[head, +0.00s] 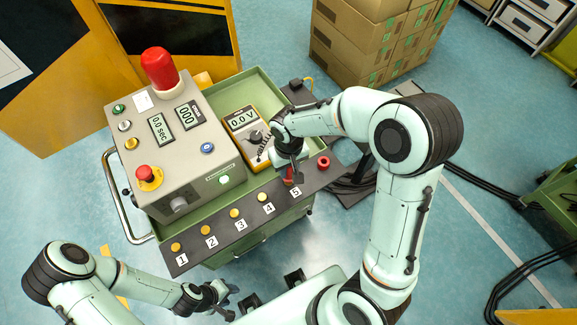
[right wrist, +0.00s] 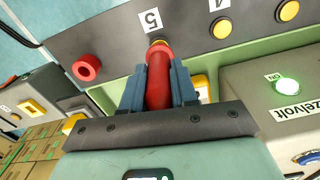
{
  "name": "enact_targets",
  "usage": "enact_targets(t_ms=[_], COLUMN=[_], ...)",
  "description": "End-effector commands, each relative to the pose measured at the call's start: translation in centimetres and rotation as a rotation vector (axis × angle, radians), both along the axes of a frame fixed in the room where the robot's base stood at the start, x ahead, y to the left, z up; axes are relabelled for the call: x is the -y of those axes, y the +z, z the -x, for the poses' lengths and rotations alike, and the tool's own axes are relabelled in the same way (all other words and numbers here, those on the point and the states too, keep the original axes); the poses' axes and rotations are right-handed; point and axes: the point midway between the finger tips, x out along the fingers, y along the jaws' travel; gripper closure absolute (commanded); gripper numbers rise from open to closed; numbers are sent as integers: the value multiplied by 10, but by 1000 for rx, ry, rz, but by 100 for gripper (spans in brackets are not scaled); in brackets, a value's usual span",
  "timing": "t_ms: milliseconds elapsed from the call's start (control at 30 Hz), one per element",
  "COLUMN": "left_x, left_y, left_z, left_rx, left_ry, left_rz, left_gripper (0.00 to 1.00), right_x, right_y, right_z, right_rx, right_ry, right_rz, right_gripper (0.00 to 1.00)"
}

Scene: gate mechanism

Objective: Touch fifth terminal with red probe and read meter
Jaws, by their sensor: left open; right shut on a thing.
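My right gripper (head: 289,172) is shut on the red probe (right wrist: 158,88), over the fifth terminal at the strip's right end. In the right wrist view the probe's far end overlaps the yellow fifth terminal (right wrist: 159,42), beside the label 5; I cannot tell whether they touch. In the head view my gripper and the probe hide that terminal. The yellow meter (head: 256,147) lies in the green tray and its display reads 0.0 V. My left gripper (head: 226,301) is open and empty, low in the head view, apart from the cart.
Terminals 1 to 4 line the dark strip (head: 220,241) along the cart's front. A red ring (head: 323,162) sits at its right end. A grey control box (head: 189,146) with a red beacon (head: 159,68) stands left of the meter. Cardboard boxes (head: 345,50) stand behind.

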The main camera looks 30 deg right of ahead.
Motion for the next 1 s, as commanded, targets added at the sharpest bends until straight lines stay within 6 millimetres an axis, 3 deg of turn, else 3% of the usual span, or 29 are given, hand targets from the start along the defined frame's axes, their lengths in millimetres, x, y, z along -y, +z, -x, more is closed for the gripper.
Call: enact_targets(t_ms=[1000], left_x=[0], left_y=[-7], left_z=[4], left_rx=[-6], left_ry=[0], left_rz=[0], left_gripper=[57], right_x=[0], right_y=[-8], right_z=[0], right_rx=[0], right_ry=[0], right_rz=[0], right_gripper=[100])
